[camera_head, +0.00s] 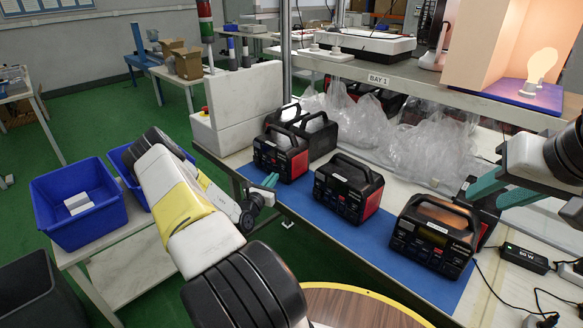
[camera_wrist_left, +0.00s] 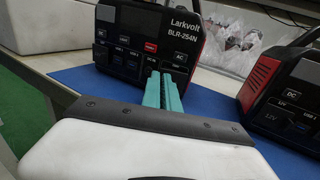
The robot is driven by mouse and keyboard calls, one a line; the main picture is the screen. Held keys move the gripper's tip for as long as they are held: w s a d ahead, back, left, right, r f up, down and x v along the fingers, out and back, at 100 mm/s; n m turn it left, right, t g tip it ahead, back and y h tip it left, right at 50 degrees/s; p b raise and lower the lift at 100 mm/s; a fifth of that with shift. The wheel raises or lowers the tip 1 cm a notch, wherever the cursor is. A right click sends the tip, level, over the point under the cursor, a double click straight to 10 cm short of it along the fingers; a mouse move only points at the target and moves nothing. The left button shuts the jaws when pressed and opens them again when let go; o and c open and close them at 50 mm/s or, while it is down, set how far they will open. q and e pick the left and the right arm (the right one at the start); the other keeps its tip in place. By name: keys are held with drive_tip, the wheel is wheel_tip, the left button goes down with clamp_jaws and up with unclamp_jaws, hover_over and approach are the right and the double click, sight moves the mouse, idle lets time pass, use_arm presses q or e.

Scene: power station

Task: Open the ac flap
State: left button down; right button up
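The Larkvolt BLR-254N power station (camera_wrist_left: 150,40), black with red sides, stands on the blue mat; it also shows in the head view (camera_head: 281,158). Its AC label (camera_wrist_left: 180,57) is at the right of the front panel. The flap itself is too small to make out clearly, and the fingers cover the panel's lower part. My left gripper (camera_wrist_left: 163,80) is shut, its teal fingertips together at the panel just below and left of the label; contact cannot be told. It also shows in the head view (camera_head: 270,181).
Two more power stations stand to the right on the mat, one in the middle (camera_head: 346,188) and one at the right (camera_head: 433,235). A white block (camera_head: 245,100) is behind left. Clear plastic bags (camera_head: 435,147) lie behind. Blue bins (camera_head: 78,203) are left.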

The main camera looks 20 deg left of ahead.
use_arm(q)
drive_tip(key=n+y, duration=0.2)
drive_tip(key=y, duration=0.1)
drive_tip(key=s+d+n+g+y, duration=0.1)
drive_tip(key=n+y, duration=0.1)
drive_tip(key=y, duration=0.1)
drive_tip(key=d+n+g+y, duration=0.1)
drive_tip(key=y, duration=0.1)
drive_tip(key=shift+s+d+f+n+y, duration=0.1)
drive_tip(key=shift+s+d+n+y, duration=0.2)
drive_tip(key=shift+n+y, duration=0.1)
drive_tip(key=n+g+y, duration=0.1)
drive_tip(key=d+n+g+y, duration=0.1)
drive_tip(key=y, duration=0.1)
drive_tip(key=n+g+y, duration=0.1)
drive_tip(key=n+g, duration=0.1)
drive_tip(key=shift+s+d, duration=0.2)
drive_tip(key=shift+d, duration=0.1)
drive_tip(key=shift+d+n+g+y, duration=0.25)
drive_tip(key=shift+n+g+y, duration=0.2)
drive_tip(key=shift+g+y, duration=0.15)
drive_tip(key=shift+d+n+g+y, duration=0.2)
drive_tip(key=shift+n+g+y, duration=0.25)
drive_tip(key=shift+g+y, duration=0.15)
drive_tip(key=shift+w, duration=0.1)
drive_tip(key=shift+r, duration=0.2)
drive_tip(key=c, duration=1.6)
unclamp_jaws()
drive_tip(key=shift+f, duration=0.1)
